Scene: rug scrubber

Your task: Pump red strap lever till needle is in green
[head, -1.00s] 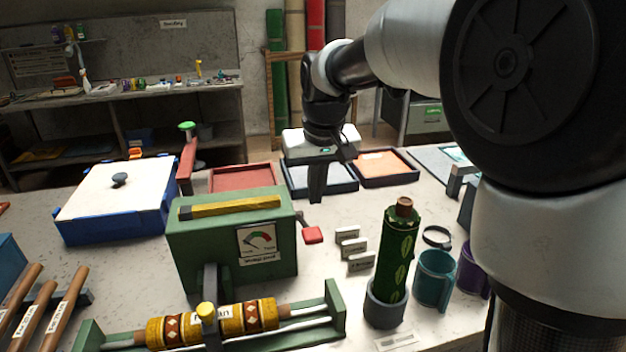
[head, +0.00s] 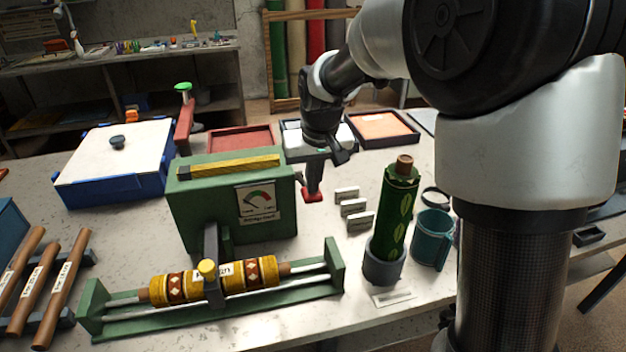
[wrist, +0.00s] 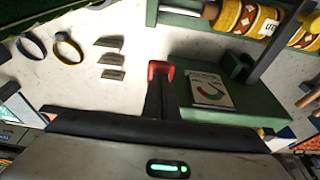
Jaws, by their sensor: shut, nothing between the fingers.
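A green box (head: 190,210) stands on the table with a white gauge (head: 258,202) on its front. The dial has a coloured arc; I cannot clearly tell where its needle points. A lever with a red end (head: 312,196) sticks out at the box's right side. My gripper (head: 314,186) is shut and empty, pointing down with its fingertips at the red end, which they partly cover. In the wrist view the red end (wrist: 160,67) shows just beyond my fingers (wrist: 160,90), beside the gauge (wrist: 210,90). I cannot tell whether they touch.
A green stand (head: 335,270) with a yellow patterned roll (head: 255,275) is in front of the box. A dark green roll (head: 395,220) stands upright in a grey cup, right of the lever, near small label holders (head: 354,207) and a teal mug (head: 432,238). A blue box (head: 75,185) is left.

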